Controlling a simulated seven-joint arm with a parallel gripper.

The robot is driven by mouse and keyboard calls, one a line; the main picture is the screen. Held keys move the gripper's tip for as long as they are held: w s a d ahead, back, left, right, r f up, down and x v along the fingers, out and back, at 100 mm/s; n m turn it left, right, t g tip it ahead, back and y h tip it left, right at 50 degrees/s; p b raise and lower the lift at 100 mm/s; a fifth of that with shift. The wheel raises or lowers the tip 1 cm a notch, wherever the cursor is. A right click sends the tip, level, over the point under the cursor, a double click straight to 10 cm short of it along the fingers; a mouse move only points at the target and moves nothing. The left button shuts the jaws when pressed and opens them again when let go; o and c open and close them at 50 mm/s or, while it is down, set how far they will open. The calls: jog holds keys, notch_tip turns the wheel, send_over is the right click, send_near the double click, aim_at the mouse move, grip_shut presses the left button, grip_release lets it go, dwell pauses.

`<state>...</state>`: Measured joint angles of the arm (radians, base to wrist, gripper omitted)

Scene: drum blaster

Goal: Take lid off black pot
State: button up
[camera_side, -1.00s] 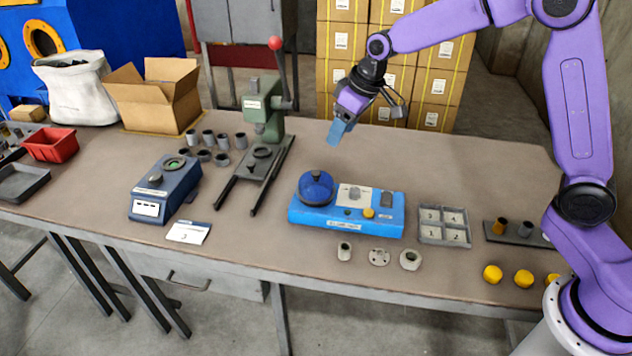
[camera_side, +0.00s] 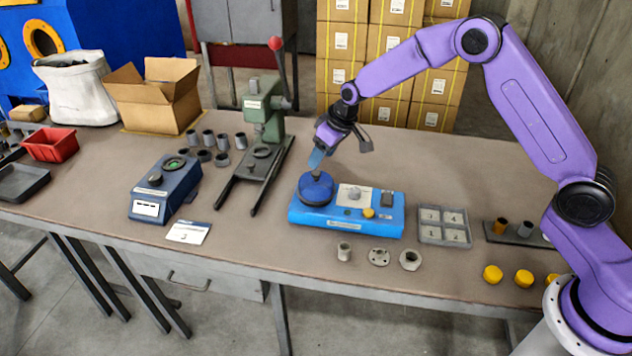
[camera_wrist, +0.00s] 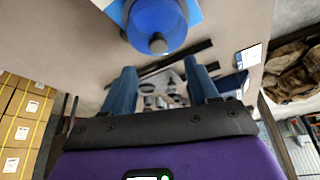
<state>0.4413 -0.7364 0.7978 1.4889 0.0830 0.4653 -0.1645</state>
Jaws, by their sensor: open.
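No black pot shows. A translucent blue domed lid (camera_side: 314,191) with a dark knob (camera_side: 317,175) sits on the left end of a light-blue machine (camera_side: 345,222). My gripper (camera_side: 316,159) is open and empty, with its blue fingers tilted down just above the knob, apparently not touching it. In the wrist view the two fingers (camera_wrist: 160,68) are spread apart, and the lid (camera_wrist: 155,18) with its round knob (camera_wrist: 158,44) lies beyond their tips. What is under the lid is hard to make out.
A green press (camera_side: 264,115) stands behind and left of the machine, and a dark blue scale (camera_side: 165,190) stands farther left. A grey compartment tray (camera_side: 443,240) lies to the right. Several small metal parts lie in front. The table behind the machine is clear.

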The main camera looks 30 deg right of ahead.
aim_at(316, 172)
jog(key=shift+s+d+x, duration=0.1)
jog(key=shift+s+x, duration=0.05)
jog(key=shift+x, duration=1.35)
jog(key=shift+s+d+x, duration=0.1)
jog(key=shift+x, duration=1.4)
jog(key=shift+c, duration=0.2)
grip_shut()
